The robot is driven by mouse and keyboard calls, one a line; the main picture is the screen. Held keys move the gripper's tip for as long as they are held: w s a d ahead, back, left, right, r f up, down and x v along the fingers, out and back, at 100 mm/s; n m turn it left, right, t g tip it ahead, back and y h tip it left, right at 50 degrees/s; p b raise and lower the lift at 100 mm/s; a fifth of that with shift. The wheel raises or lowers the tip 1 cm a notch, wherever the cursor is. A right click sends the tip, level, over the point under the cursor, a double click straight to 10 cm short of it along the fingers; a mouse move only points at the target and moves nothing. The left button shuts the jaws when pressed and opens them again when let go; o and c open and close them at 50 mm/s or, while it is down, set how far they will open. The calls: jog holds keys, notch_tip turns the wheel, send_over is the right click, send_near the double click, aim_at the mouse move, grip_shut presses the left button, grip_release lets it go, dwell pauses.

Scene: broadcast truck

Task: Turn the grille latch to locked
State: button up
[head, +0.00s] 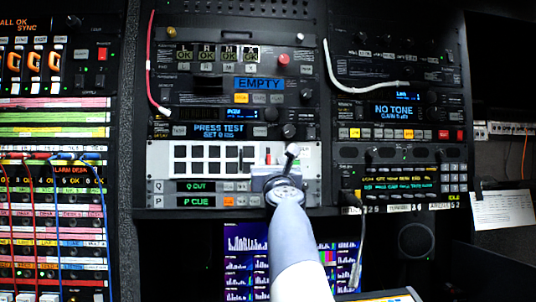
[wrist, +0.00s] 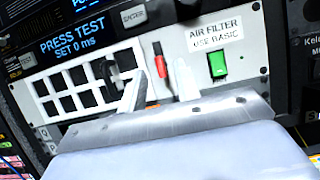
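The air filter grille (head: 212,173) is a white panel with rows of black square openings, low in the middle rack. It also shows at the left of the wrist view (wrist: 62,90). A dark rounded piece at the grille's right end, which looks like the latch (wrist: 116,74), is partly hidden by my left finger; its exact angle is unclear. A red upright strip with a dark top (wrist: 158,60) is right of it. My gripper (wrist: 160,82) is in front of the panel, fingers apart, nothing seen between them. In the head view my gripper (head: 291,152) covers the panel's right part.
A label reading "AIR FILTER USE BASIC" (wrist: 213,34) and a green rocker switch (wrist: 217,64) are right of my fingers. Above is a "PRESS TEST" display (head: 219,130). A red cable (head: 150,60) and white cable (head: 350,82) hang at the racks.

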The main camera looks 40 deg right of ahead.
aim_at(269, 156)
jog(key=shift+p+x, duration=0.55)
jog(key=shift+x, duration=0.95)
jog(key=shift+c, duration=0.4)
grip_shut()
